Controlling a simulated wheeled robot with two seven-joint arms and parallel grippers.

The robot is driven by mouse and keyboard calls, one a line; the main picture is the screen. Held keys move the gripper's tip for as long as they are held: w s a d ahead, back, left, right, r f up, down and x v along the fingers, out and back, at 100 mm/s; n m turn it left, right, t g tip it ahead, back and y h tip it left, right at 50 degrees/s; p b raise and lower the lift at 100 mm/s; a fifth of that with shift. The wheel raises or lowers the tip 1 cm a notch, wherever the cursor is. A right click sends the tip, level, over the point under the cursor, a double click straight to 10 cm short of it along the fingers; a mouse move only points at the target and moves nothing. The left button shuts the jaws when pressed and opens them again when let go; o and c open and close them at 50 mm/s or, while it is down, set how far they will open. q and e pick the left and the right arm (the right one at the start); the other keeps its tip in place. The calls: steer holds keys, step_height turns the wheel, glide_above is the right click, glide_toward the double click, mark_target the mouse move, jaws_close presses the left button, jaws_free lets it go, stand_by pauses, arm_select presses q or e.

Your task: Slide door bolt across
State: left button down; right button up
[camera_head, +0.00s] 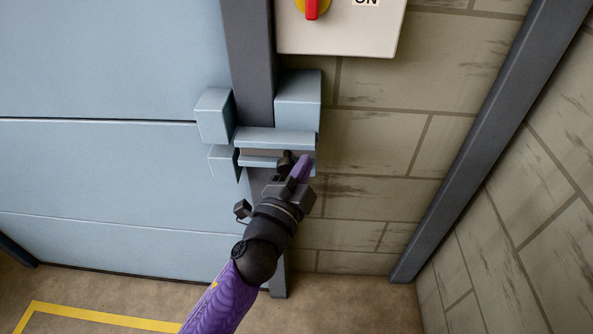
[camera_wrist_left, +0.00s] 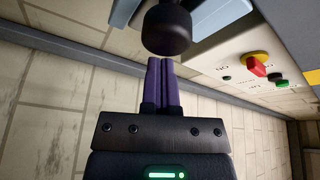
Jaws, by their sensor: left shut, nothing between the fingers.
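The door bolt has light blue rails (camera_head: 275,138) mounted across the dark door post. Its black knob (camera_head: 284,160) sticks out at the lower right of the rails. My left gripper (camera_head: 303,166) has purple fingers, shut and empty, just right of the knob in the head view. In the left wrist view the knob (camera_wrist_left: 167,27) is large, right at the fingertips (camera_wrist_left: 161,62); I cannot tell if they touch. The bolt bar is partly hidden behind the rails and my gripper. The light blue door (camera_head: 110,165) fills the left side. My right gripper is not in view.
A pale switch box (camera_head: 345,35) with a red and yellow switch hangs above the bolt. Light blue blocks (camera_head: 298,98) sit beside the post above the rails. Block walls (camera_head: 380,140) and a slanting dark post (camera_head: 480,150) stand to the right.

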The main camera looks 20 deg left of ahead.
arm_select(q)
steer(key=shift+s+a+f, duration=0.1)
steer(key=shift+a+f, duration=0.25)
steer(key=shift+a, duration=0.1)
steer(key=shift+a, duration=0.15)
steer(key=a, duration=0.1)
steer(key=s+a, duration=0.1)
steer(key=a, duration=0.1)
steer(key=a+p, duration=0.1)
steer(key=a, duration=0.1)
steer(key=shift+s+a+r, duration=0.1)
steer(key=shift+s, duration=0.2)
steer(key=shift+s+a, duration=0.1)
steer(key=shift+a, duration=0.15)
